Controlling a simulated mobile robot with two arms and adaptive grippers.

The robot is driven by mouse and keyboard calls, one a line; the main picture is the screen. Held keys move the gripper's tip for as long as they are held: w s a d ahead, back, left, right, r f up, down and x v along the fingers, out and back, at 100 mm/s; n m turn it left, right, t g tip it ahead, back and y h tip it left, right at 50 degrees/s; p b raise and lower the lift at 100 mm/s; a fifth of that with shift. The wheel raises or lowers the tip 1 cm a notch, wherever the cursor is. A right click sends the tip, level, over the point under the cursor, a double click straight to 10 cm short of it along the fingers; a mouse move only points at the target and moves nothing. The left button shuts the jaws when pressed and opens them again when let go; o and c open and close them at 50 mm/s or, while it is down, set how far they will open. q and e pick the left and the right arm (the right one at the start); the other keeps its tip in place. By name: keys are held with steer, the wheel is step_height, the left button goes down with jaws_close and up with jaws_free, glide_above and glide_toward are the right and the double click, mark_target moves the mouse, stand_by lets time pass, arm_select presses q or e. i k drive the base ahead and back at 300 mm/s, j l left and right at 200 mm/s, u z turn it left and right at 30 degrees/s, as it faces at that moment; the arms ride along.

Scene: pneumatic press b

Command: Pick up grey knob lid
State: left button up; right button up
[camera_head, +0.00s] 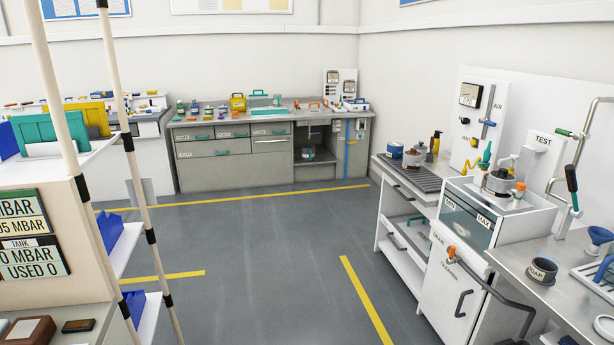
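I cannot surely tell which thing is the grey knob lid. A small grey round vessel with a dark knob-like top (499,181) stands on the white test cabinet (508,222) at the right. Another small grey-brown round pot (413,157) stands on the counter further back, beside a blue round container (394,150). Both are small and far off, so their lids are hard to make out. Neither of my grippers is in view.
A workbench (235,148) with several coloured items stands at the far wall. The grey floor (260,270) between is clear.

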mark_target(420, 147)
steer(key=i, duration=2)
steer(key=j+u, duration=0.05)
steer(key=j, duration=0.05)
